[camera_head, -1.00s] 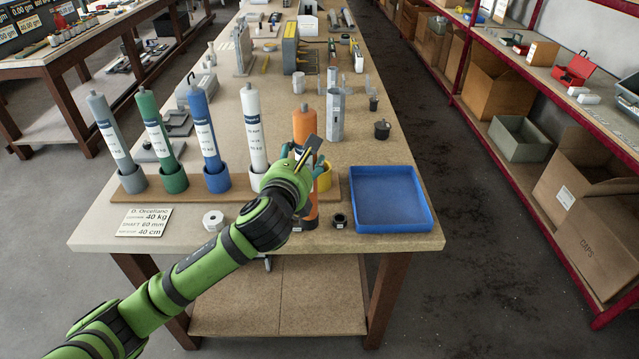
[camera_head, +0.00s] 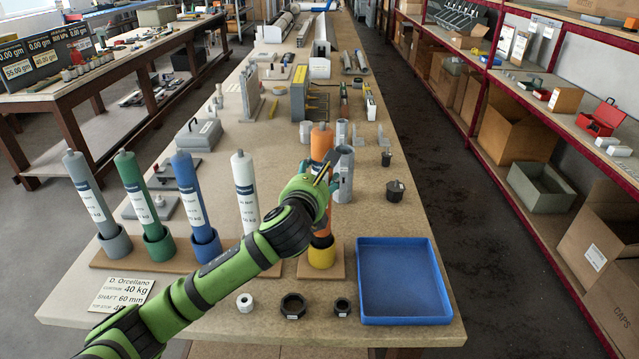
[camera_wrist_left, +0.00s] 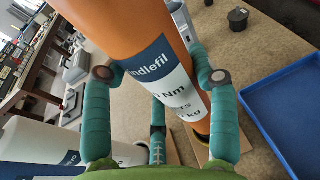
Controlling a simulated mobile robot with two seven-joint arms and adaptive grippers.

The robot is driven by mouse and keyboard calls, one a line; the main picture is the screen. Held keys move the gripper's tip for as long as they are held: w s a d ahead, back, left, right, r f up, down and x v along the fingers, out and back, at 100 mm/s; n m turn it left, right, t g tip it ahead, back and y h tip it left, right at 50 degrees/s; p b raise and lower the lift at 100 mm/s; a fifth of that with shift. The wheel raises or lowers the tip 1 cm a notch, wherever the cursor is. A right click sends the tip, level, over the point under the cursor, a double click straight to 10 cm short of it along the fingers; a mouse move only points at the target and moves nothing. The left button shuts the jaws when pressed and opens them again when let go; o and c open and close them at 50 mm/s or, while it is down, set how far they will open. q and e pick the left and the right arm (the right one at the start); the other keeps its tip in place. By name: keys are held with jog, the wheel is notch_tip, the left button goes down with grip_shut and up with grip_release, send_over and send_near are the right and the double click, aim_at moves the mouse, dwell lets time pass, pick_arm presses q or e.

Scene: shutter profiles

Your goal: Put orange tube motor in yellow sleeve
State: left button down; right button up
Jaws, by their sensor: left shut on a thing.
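The orange tube motor (camera_head: 321,143) stands about upright in my left gripper (camera_head: 322,184). I cannot tell how deep the tube's end sits in the sleeve. My gripper and forearm hide the tube's middle. My right gripper is not in view.
Grey, green, blue and white tubes stand in sleeves to the left; the white tube (camera_head: 245,195) is nearest my arm. A blue tray (camera_head: 400,318) lies at the right. A grey hollow profile (camera_head: 344,175) stands just behind the orange tube. Nuts (camera_head: 293,306) lie in front.

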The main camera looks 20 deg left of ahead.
pick_arm(q)
notch_tip(320, 180, down, 5)
jog(key=shift+f, duration=0.15)
jog(key=shift+c, duration=1.7)
grip_release()
jog(key=shift+f, duration=0.3)
jog(key=shift+s+r, duration=0.1)
jog(key=shift+s, duration=0.05)
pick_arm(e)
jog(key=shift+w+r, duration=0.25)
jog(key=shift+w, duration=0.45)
pick_arm(q)
jog(key=shift+s, duration=0.1)
jog(key=b+v, duration=0.1)
jog(key=v, duration=1)
jog(key=shift+s, duration=0.35)
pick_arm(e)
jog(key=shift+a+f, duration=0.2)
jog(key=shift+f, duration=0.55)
